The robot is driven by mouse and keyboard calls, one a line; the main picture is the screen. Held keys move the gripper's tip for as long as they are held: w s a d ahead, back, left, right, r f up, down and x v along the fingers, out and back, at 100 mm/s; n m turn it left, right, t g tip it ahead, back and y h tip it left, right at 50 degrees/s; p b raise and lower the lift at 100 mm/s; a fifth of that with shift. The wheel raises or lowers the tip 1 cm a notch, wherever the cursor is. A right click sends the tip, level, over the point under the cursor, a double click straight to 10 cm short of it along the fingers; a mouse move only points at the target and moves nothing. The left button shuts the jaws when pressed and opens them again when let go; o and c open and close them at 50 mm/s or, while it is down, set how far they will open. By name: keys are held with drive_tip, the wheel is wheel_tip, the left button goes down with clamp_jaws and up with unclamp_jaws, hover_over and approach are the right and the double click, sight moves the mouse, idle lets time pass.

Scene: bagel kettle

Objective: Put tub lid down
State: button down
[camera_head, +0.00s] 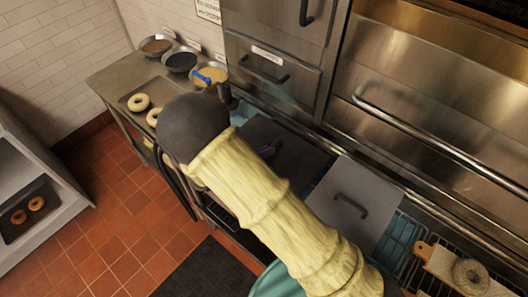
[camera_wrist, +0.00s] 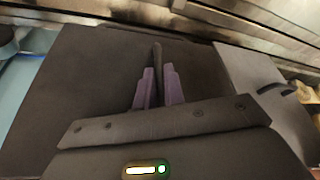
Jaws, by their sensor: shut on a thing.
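A dark, flat tub lid (camera_head: 300,160) lies roughly level in the middle of the counter line in the head view. It fills much of the wrist view (camera_wrist: 90,80), with its upright handle (camera_wrist: 157,55) between the purple fingers. My gripper (camera_wrist: 158,85) is shut on that handle.
A grey lid with a handle (camera_head: 337,210) lies just right of the dark lid. A blue-green basket or water area (camera_head: 400,238) and a wooden board (camera_head: 440,262) are farther right. Steel oven doors (camera_head: 430,110) stand behind. Bagels (camera_head: 139,102) and topping bowls (camera_head: 181,61) are left.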

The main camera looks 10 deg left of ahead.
drive_tip(key=c, duration=1.5)
unclamp_jaws()
drive_tip(key=shift+f, duration=0.1)
drive_tip(key=shift+s+a+r, duration=0.15)
drive_tip(key=shift+r, duration=0.1)
drive_tip(key=p+v, duration=0.4)
drive_tip(key=v, duration=0.7)
drive_tip(key=shift+s+a+p, duration=0.2)
drive_tip(key=shift+s+p, duration=0.05)
drive_tip(key=shift+p, duration=0.1)
